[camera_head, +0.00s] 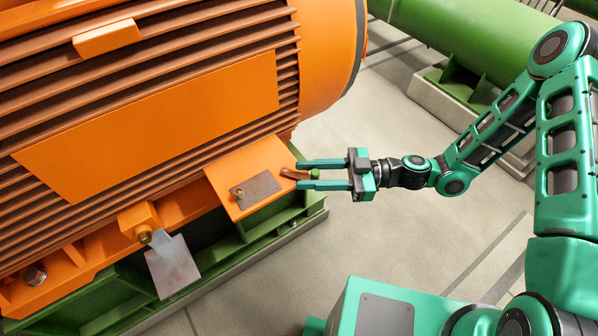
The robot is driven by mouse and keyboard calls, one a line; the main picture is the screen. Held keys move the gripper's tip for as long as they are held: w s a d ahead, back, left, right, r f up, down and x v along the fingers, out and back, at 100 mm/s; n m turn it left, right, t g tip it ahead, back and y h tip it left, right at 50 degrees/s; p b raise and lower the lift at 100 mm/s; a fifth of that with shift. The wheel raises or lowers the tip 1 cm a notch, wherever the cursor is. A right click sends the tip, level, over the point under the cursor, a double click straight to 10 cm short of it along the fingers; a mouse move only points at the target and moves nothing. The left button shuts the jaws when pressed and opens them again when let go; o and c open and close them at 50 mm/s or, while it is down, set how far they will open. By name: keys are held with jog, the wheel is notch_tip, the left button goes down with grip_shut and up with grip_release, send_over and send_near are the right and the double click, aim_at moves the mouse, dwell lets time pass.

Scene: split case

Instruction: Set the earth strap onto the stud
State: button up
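My gripper (298,175) comes in from the right, one finger on each side of the strap. The fingers look apart from it, with a gap on both sides. Whether the strap's copper end rests on the box cannot be told.
A large orange finned motor (145,125) fills the left, on a green base frame (240,245). Another brass fitting (145,237) with a hanging grey plate (172,268) is at lower left. A green pipe (470,40) lies behind. The grey floor (400,240) is clear.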

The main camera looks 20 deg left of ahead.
jog(key=shift+x, duration=1.35)
jog(key=shift+c, duration=0.4)
